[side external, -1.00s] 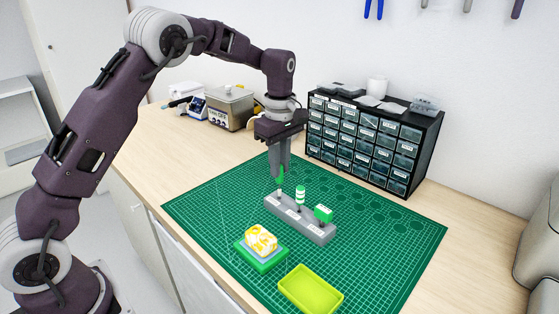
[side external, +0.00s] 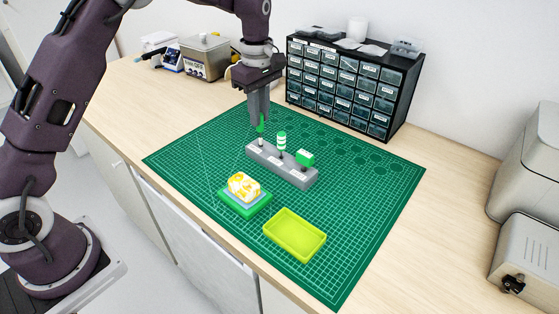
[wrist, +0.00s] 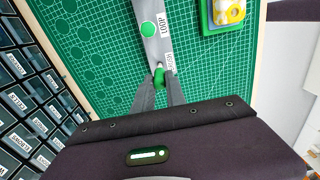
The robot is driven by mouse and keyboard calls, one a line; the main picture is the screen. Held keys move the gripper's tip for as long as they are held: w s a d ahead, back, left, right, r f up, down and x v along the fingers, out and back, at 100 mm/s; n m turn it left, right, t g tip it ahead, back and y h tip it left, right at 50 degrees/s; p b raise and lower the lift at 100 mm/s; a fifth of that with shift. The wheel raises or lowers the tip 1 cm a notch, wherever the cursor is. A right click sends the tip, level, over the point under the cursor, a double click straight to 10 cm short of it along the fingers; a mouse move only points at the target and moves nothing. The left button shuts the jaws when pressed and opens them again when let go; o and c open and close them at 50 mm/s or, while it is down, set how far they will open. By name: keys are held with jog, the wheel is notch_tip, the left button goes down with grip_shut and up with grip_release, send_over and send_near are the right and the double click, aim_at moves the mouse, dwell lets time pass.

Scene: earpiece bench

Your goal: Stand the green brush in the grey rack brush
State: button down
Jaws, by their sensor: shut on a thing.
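The green brush (side external: 261,124) is upright between the fingertips of my gripper (side external: 259,116), which is shut on it. Its lower end is at the left end of the grey rack (side external: 290,173); I cannot tell how deep it sits in the opening. In the wrist view the brush (wrist: 158,76) shows between the fingertips of my gripper (wrist: 158,84), by the rack's end labelled BRUSH (wrist: 168,60). The rack's middle place, labelled LOOP, holds a green-and-white striped tool (side external: 282,141). A green block-topped tool (side external: 304,158) stands at its right end.
A yellow-and-white piece (side external: 243,185) rests on a green-edged block (side external: 231,202) in front of the rack. An empty yellow-green tray (side external: 295,245) lies nearer. A black drawer cabinet (side external: 345,85) stands behind. The green mat (side external: 370,200) is clear to the right.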

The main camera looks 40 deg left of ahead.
jog(key=shift+f, duration=1.15)
jog(key=c, duration=1.3)
grip_release()
jog(key=shift+r, duration=0.1)
notch_tip(320, 180, up, 6)
jog(key=shift+r, duration=0.5)
